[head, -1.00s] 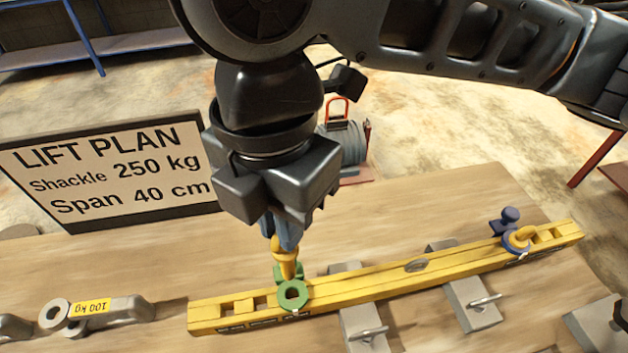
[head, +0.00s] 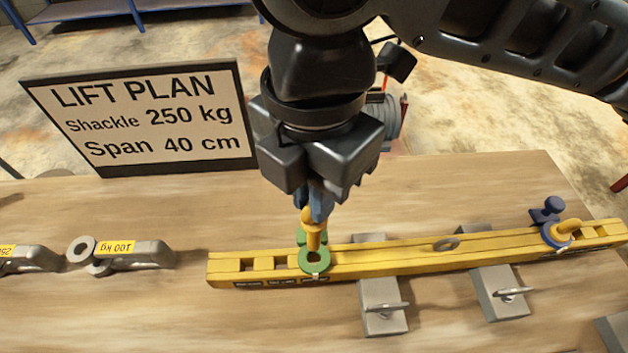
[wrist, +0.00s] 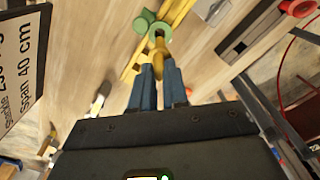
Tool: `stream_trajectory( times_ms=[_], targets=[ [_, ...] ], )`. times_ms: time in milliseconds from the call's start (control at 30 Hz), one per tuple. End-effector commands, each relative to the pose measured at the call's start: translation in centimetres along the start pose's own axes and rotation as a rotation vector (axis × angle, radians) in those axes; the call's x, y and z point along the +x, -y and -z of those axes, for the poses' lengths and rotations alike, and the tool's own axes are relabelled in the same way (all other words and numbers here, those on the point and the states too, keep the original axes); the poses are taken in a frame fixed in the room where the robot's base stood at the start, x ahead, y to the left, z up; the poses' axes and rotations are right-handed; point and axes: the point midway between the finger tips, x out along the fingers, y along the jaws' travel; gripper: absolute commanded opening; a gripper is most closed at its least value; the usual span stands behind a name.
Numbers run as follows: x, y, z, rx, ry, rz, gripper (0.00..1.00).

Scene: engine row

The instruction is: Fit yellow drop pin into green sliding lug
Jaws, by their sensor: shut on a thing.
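My gripper (head: 314,202) is shut on the yellow drop pin (head: 313,232), gripping its upper end with blue fingers. The pin points down, close to upright, over the green sliding lug (head: 315,260). In the wrist view the pin (wrist: 159,66) stands out from between the fingertips towards the ring of the green lug (wrist: 160,32). The lug sits around the left part of the yellow beam (head: 400,262). The pin's lower tip overlaps the lug in the picture; I cannot tell whether it has entered the lug.
A blue lug (head: 556,236) with a yellow piece is at the beam's right end. Two grey blocks (head: 384,318) with handles hold the beam. Grey shackles (head: 140,255) lie at left. A LIFT PLAN sign (head: 140,120) stands behind. Bare wood shows in front.

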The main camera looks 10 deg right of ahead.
Motion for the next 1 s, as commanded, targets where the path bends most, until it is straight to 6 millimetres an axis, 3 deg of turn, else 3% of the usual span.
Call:
stream_trajectory(
  times_ms=[100,300,1000],
  targets=[
    [1.4,0.0,0.0,0.001,0.000,0.000,0.00],
    [2.4,0.0,0.0,0.000,0.001,0.000,0.00],
    [2.4,0.0,0.0,0.000,0.000,0.000,0.00]
  ],
)
